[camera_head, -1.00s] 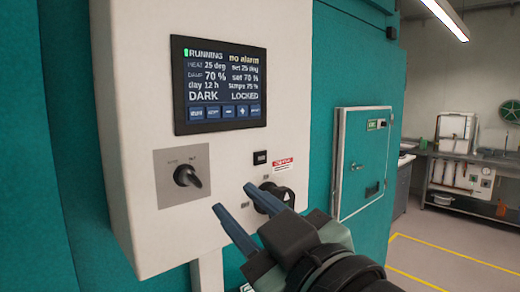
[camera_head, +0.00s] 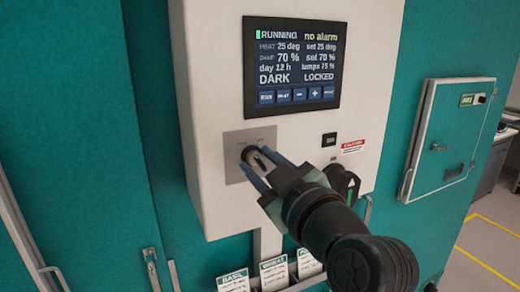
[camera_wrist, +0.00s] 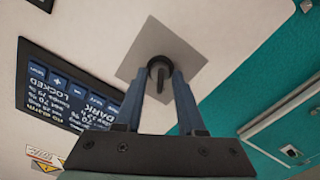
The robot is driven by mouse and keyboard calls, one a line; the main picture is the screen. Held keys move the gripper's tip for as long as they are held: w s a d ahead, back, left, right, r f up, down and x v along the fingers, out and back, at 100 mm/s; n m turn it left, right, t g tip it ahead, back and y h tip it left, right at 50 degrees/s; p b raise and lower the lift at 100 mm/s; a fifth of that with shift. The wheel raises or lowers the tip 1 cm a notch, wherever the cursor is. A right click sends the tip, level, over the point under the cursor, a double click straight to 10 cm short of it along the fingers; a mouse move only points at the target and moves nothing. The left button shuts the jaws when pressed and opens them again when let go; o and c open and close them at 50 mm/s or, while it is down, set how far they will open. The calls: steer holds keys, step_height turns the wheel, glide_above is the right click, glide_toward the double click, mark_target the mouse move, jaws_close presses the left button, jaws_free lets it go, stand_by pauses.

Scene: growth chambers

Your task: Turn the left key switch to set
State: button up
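The left key switch is a black knob (camera_head: 250,154) on a square grey plate (camera_head: 235,172), below the screen on the white control box. In the head view its grip points down and to the right, partly hidden by my fingers. The knob also shows in the wrist view (camera_wrist: 159,68), with its grip between my fingertips. My gripper (camera_head: 256,164) is open, its blue fingers on either side of the knob. In the wrist view gaps show between the fingers and the grip; whether the tips touch the plate I cannot tell.
The screen (camera_head: 292,65) reads RUNNING, no alarm, DARK and LOCKED. A second black knob (camera_head: 342,180) with a green mark sits right of my gripper, under a small black button (camera_head: 329,140). Labelled cards (camera_head: 274,274) hang below the box.

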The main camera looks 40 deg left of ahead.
steer(key=shift+w+a, duration=0.15)
steer(key=shift+a, duration=0.2)
jaws_close()
steer(key=shift+m, duration=0.4)
steer(key=m, duration=0.5)
steer(key=m+p, duration=0.1)
steer(key=m, duration=0.5)
steer(key=shift+w+d+p, duration=0.1)
steer(key=shift+p, duration=0.3)
steer(key=shift+m, duration=0.3)
